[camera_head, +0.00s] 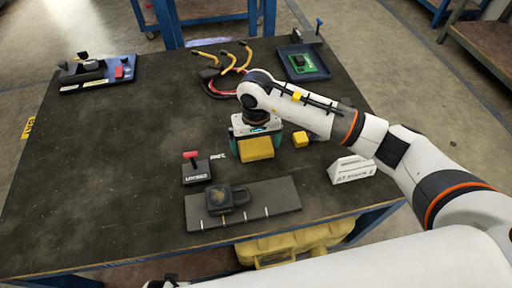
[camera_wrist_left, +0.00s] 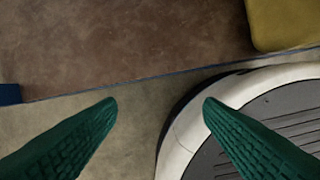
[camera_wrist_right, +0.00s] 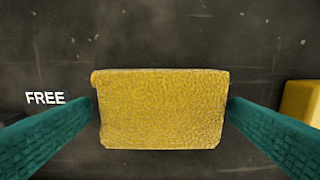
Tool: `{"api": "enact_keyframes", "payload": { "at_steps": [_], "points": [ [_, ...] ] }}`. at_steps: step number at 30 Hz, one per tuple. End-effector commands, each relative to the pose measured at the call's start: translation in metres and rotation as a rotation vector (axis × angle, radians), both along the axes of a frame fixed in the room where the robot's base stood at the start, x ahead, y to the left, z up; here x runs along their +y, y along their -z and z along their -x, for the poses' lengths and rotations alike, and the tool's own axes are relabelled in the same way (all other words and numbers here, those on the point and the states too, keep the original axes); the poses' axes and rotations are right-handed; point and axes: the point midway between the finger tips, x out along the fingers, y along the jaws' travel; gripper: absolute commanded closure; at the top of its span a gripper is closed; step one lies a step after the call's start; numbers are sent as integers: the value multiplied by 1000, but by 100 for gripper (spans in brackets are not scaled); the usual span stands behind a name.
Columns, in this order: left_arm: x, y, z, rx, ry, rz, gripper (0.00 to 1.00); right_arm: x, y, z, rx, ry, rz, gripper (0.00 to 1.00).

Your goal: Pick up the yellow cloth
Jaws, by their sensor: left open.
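The yellow cloth (camera_head: 257,148) looks like a thick folded block near the middle of the dark table. In the right wrist view the cloth (camera_wrist_right: 160,110) fills the space between the fingers of my right gripper (camera_wrist_right: 160,100). The fingers are wide apart, one beside each end of the cloth, very close to its edges; firm contact does not show. In the head view my right gripper (camera_head: 256,128) is directly over the cloth.
A small yellow block (camera_head: 301,139) lies just right of the cloth. A red-handled switch (camera_head: 196,168), a grey plate (camera_head: 275,202) with a dark part (camera_head: 222,196), and a white sign (camera_head: 351,169) are nearby. A green board in a tray (camera_head: 303,63) is behind. The table's left side is mostly clear.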

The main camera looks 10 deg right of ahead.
Motion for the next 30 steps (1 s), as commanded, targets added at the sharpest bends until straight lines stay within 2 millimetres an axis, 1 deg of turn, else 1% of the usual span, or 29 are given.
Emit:
{"api": "enact_keyframes", "payload": {
  "at_steps": [1, 6, 7, 14, 17, 21, 27, 30],
  "points": [
    [0, 0, 0, 0, 0, 0, 39, 0, 0, 0, 0, 0, 0, 10],
    [0, 0, 1, 0, 0, 0, 39, 0, 0, 0, 0, 0, 0, 38],
    [0, 0, 1, 0, 0, 0, 39, 0, 0, 0, 0, 0, 0, 40],
    [0, 0, 1, 0, 0, 0, 39, 0, -2, 0, -1, 0, 0, 41],
    [0, 0, 1, -2, 0, 0, 39, 0, -11, -1, -3, 0, -1, 41],
    [0, 2, 3, -7, 0, 1, 39, -1, -37, -1, -6, -1, 0, 41],
    [2, 12, 14, 15, 2, -2, 39, 0, -76, -1, -4, -2, 0, 41],
    [2, 14, 15, 14, 3, -1, 39, 0, -90, -1, -2, 0, 1, 41]
  ]
}}
